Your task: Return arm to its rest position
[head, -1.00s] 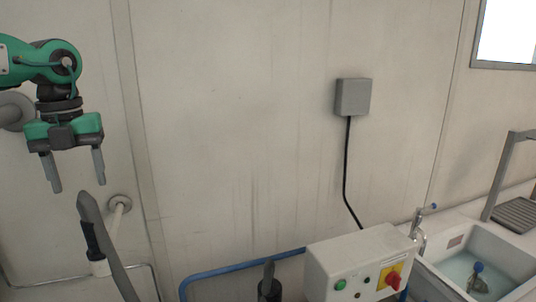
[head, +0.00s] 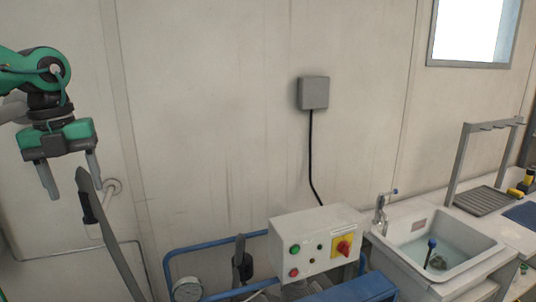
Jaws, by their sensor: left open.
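My left gripper (head: 70,178) hangs from the green and black left arm at the left of the head view. Its two grey fingers point down and stand apart, with nothing between them. The fingers are close to a grey curved bar (head: 108,235) in the picture; I cannot tell if they touch. My right gripper is not in view.
A control box (head: 318,243) with buttons and a red-yellow switch sits above a blue frame (head: 213,242) with a gauge (head: 187,290). A sink (head: 440,245) with water and a blue-topped item stands right. A grey wall box (head: 313,92) has a black cable. Wall space between is clear.

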